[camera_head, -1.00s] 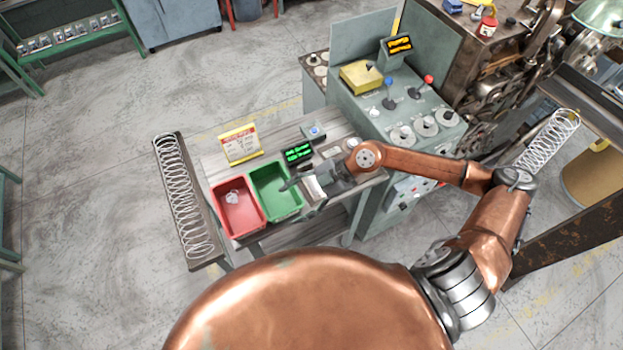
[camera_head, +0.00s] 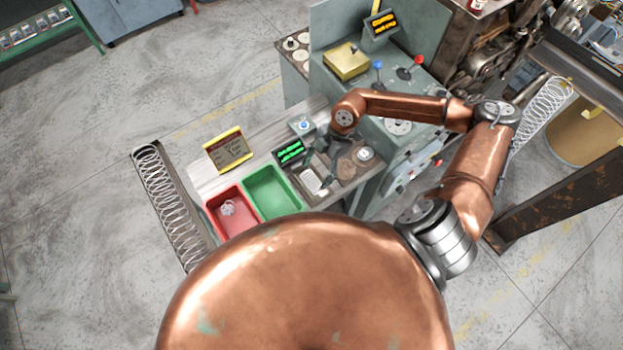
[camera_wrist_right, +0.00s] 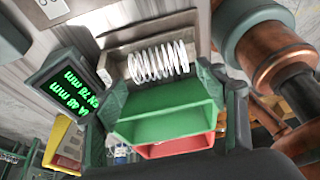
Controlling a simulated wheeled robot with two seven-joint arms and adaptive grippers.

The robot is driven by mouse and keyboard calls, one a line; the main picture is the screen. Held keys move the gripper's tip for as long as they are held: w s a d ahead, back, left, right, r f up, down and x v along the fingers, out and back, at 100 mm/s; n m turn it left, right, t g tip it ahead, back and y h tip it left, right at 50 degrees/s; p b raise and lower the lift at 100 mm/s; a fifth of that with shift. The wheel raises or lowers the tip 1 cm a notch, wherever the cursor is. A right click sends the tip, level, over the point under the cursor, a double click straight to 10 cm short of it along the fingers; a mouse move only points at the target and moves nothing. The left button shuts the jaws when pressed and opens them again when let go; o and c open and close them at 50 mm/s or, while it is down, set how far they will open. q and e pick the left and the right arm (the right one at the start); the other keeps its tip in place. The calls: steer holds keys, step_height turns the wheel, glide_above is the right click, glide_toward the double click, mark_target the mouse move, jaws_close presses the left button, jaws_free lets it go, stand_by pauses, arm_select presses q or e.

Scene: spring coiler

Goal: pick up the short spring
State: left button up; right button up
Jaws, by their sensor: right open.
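The short spring (camera_wrist_right: 158,62) is a bright silver coil lying in a shallow holder in the right wrist view. In the head view it is a small pale shape (camera_head: 311,180) on the bench, right of the green bin. My right gripper (camera_head: 328,168) is over the bench beside it. In the right wrist view the open fingers (camera_wrist_right: 162,84) stand on either side, with the spring in the gap ahead of them. I cannot tell whether they touch it. My left gripper is not in view.
A display (camera_head: 289,151) with green text stands close behind the holder. A green bin (camera_head: 287,195) and a red bin (camera_head: 216,213), with a small coil inside, are left of it. A sign (camera_head: 228,150) stands behind. A control cabinet (camera_head: 330,82) is at the right.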

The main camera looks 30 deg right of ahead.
mark_target(312, 178)
steer(key=p+x, duration=0.1)
steer(key=x, duration=0.2)
steer(key=shift+a+f, duration=0.15)
steer(key=shift+f, duration=0.2)
steer(key=shift+a+f, duration=0.2)
steer(key=shift+f, duration=0.5)
steer(key=shift+c, duration=0.3)
steer(key=c, duration=1)
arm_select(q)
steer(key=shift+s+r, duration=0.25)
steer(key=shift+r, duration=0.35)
arm_select(e)
steer(key=shift+o, duration=0.2)
steer(key=shift+r, duration=0.1)
